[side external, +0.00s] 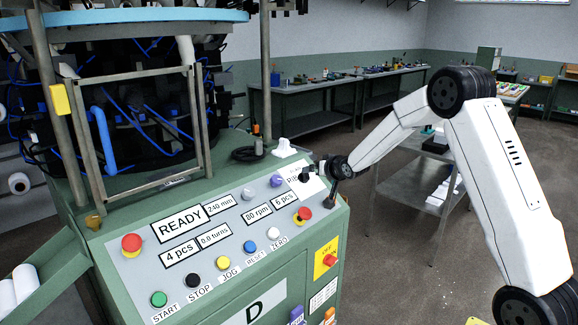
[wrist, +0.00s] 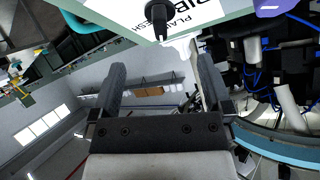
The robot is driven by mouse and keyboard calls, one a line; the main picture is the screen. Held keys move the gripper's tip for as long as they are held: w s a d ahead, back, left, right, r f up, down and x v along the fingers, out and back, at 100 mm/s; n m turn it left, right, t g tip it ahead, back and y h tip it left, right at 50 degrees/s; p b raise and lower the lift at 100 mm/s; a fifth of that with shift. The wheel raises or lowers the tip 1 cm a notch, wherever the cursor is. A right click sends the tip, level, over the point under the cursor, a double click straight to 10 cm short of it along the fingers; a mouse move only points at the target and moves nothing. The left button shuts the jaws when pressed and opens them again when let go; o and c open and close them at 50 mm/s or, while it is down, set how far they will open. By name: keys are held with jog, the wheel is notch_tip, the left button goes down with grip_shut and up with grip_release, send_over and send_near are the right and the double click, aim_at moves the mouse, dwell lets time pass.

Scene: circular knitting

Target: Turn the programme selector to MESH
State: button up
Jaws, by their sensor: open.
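The programme selector is a black knob (wrist: 158,18) on a white label plate (wrist: 190,14) at the top of the wrist view. The plate's words PLAIN, MESH and RIB show inverted and partly cut off. I cannot tell for certain which word the knob points to. In the side view the plate (side external: 314,188) lies at the right end of the control panel, and my gripper (side external: 318,170) is close to it, hiding part of it. In the wrist view my gripper (wrist: 162,72) is open and empty. The knob lies beyond the fingertips, roughly centred between them.
The sloping panel (side external: 225,232) carries buttons, displays reading READY and a red mushroom button (side external: 304,214) near the selector. A purple knob (side external: 277,181) sits just left of the plate. Knitting machinery (side external: 130,90) rises behind. A grey trolley (side external: 425,195) stands at right.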

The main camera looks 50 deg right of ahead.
aim_at(305, 176)
jog(key=w+r+n+g, duration=0.1)
jog(key=n+g, duration=0.1)
jog(key=n, duration=0.4)
jog(key=w+r+n+g, duration=0.1)
jog(key=n+g, duration=0.2)
jog(key=n, duration=0.2)
jog(key=w+r+n+g, duration=0.1)
jog(key=n+g, duration=0.1)
jog(key=n, duration=0.4)
jog(key=shift+a+r+n, duration=0.15)
jog(key=shift+a+n, duration=0.15)
jog(key=shift+w, duration=0.1)
jog(key=shift+x, duration=3.9)
jog(key=shift+a, duration=0.1)
jog(key=c, duration=1.3)
